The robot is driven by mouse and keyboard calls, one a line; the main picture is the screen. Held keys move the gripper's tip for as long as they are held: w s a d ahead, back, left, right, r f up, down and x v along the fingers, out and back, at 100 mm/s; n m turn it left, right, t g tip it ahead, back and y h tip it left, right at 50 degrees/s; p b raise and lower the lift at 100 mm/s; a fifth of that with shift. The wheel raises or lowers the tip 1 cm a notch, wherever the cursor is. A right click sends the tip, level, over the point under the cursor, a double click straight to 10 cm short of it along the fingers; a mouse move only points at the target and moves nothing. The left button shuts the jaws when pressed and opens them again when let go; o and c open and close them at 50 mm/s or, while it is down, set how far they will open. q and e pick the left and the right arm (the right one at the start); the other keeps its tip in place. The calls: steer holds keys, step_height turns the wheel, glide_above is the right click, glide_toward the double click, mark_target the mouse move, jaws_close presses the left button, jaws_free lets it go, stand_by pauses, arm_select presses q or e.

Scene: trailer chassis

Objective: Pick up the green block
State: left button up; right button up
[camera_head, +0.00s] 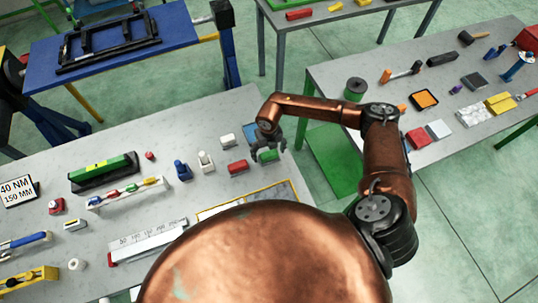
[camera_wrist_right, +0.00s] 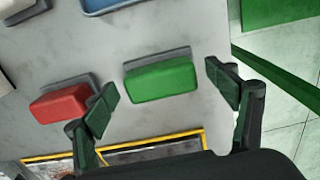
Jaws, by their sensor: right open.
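The green block (camera_wrist_right: 162,80) lies on the grey table, beside a thin grey piece along its far edge. In the head view the green block (camera_head: 268,155) is partly covered by my right gripper (camera_head: 266,150). In the right wrist view my right gripper (camera_wrist_right: 162,97) is open, with one finger on each side of the block. The fingers appear apart from the block, and nothing is held. My left gripper is not in view.
A red block (camera_wrist_right: 62,102) lies just left of the green one, near the left finger. A blue tray (camera_wrist_right: 108,4) is beyond it. A yellow-edged frame (camera_wrist_right: 150,147) lies on the near side. The table's right edge is close, with green floor below.

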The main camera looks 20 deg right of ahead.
steer(key=shift+f, duration=0.35)
steer(key=shift+s, duration=0.1)
steer(key=c, duration=0.7)
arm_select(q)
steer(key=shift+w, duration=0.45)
arm_select(e)
steer(key=c, duration=0.6)
